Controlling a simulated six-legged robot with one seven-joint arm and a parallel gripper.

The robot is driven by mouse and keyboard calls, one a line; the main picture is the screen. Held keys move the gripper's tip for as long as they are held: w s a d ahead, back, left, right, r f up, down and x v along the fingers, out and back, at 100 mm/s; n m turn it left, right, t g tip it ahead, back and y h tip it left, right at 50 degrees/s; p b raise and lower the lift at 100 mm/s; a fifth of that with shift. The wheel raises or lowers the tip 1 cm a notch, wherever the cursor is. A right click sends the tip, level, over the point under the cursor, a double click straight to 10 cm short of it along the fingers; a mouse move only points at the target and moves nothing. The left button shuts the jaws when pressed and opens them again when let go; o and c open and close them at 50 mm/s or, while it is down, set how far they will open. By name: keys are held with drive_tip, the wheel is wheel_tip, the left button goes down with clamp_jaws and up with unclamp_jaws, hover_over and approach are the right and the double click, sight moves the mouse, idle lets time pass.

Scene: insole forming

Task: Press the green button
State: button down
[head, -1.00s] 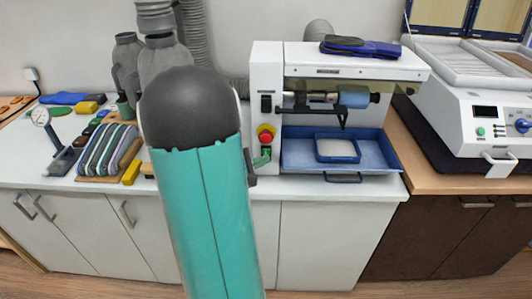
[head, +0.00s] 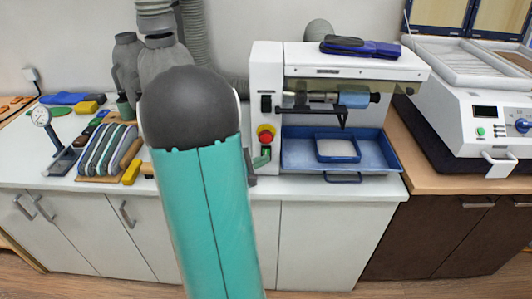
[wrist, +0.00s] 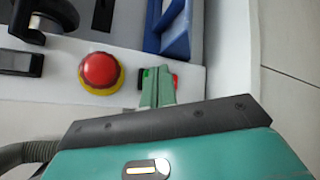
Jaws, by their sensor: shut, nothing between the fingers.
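The white grinding machine (head: 266,75) stands on the counter, with a switch on its front panel. In the wrist view the switch has a green button (wrist: 147,73) and a red button (wrist: 174,80). My gripper (wrist: 158,70) is shut and empty. Its pale green fingertips lie over the switch at the green button and cover most of it. I cannot tell whether they touch or press it. In the head view my gripper (head: 261,158) shows just below the red emergency stop, partly hidden by my arm.
The red emergency stop (wrist: 99,71) on its yellow ring is close to the left of my fingers in the wrist view. A blue tray (head: 385,155) sits right of the panel. A press machine (head: 470,100) stands further right. Tools lie on the counter at left.

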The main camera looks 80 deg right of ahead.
drive_tip(key=shift+d, duration=0.1)
drive_tip(key=shift+w+d, duration=0.1)
drive_tip(key=shift+d, duration=0.2)
